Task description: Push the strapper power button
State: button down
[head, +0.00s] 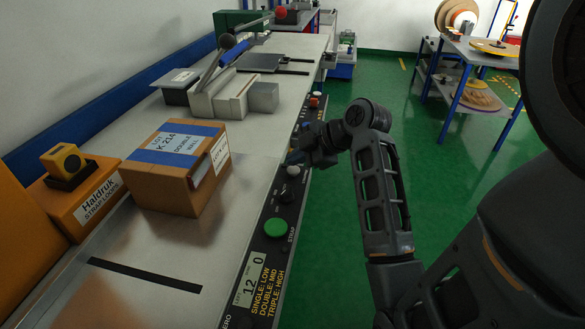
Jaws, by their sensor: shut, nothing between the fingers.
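The strapper's black control strip (262,249) runs along the right edge of the metal table. It carries a large green button (275,228) marked STRAP, a black knob (287,196), a pale round knob (293,171) and a red-orange button (314,100) farther back. I cannot read which control is the power button. My gripper (293,158) is shut and empty, low over the strip just beyond the pale knob. It hides the part of the strip beneath it, and I cannot tell whether it touches anything.
A cardboard box (177,196) with a blue label stands on the table left of my gripper. Grey metal blocks (222,97) stand behind it. A yellow-and-black device (66,163) sits at the left. Green floor (335,235) is clear right of the table.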

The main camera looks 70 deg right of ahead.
aim_at(297, 171)
jog(key=shift+f, duration=0.1)
dwell(0.4)
jog(key=shift+f, duration=0.35)
jog(key=shift+f+b, duration=0.3)
jog(key=shift+b, duration=0.05)
dwell(0.4)
jog(key=shift+r+p, duration=0.7)
jog(key=shift+r, duration=0.05)
notch_tip(297, 171, up, 6)
jog(key=p, duration=0.5)
dwell(0.7)
